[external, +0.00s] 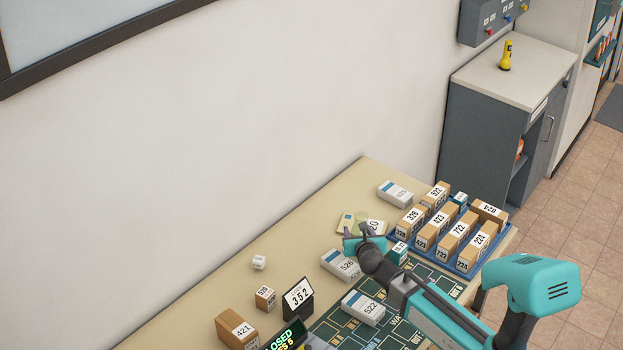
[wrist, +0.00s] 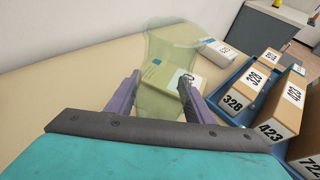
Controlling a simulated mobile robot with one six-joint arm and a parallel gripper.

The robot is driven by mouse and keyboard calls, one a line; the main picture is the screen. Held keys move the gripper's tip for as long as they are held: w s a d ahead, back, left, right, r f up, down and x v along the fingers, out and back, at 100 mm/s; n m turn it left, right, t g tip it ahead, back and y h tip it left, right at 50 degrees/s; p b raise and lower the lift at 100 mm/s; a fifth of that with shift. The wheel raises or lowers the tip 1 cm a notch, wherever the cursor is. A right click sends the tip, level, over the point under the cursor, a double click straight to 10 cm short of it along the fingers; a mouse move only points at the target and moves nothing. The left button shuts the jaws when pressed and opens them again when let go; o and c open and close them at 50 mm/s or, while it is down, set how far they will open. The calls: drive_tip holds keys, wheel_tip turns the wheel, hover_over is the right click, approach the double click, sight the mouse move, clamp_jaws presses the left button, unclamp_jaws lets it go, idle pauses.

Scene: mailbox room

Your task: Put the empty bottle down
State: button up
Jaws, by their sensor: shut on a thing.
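My gripper (wrist: 155,100) is shut on the empty bottle (wrist: 168,50), a see-through greenish bottle. In the wrist view it stands roughly upright between the two purple fingers, and its lower end is partly hidden behind my gripper. In the external view my gripper (external: 364,232) is over the back part of the beige table (external: 215,294), left of the blue tray. The bottle is hard to make out there. I cannot tell whether its base touches the table.
A blue tray (external: 466,271) of numbered boxes stands close on the right. A yellowish packet (wrist: 160,74) shows behind the bottle. White packets 526 (external: 341,265) and 522 (external: 363,307) and a 352 sign (external: 298,296) are nearby.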

sight(360, 234)
drive_tip(key=shift+f, duration=1.3)
drive_tip(key=shift+f, duration=0.15)
drive_tip(key=o, duration=1.2)
drive_tip(key=shift+r, duration=0.2)
drive_tip(key=shift+v, duration=1.35)
drive_tip(key=b+v, duration=0.3)
drive_tip(key=b, duration=0.4)
drive_tip(key=shift+s+f, duration=0.1)
drive_tip(key=shift+s, duration=0.05)
drive_tip(key=shift+s+b, duration=0.1)
drive_tip(key=shift+b, duration=0.75)
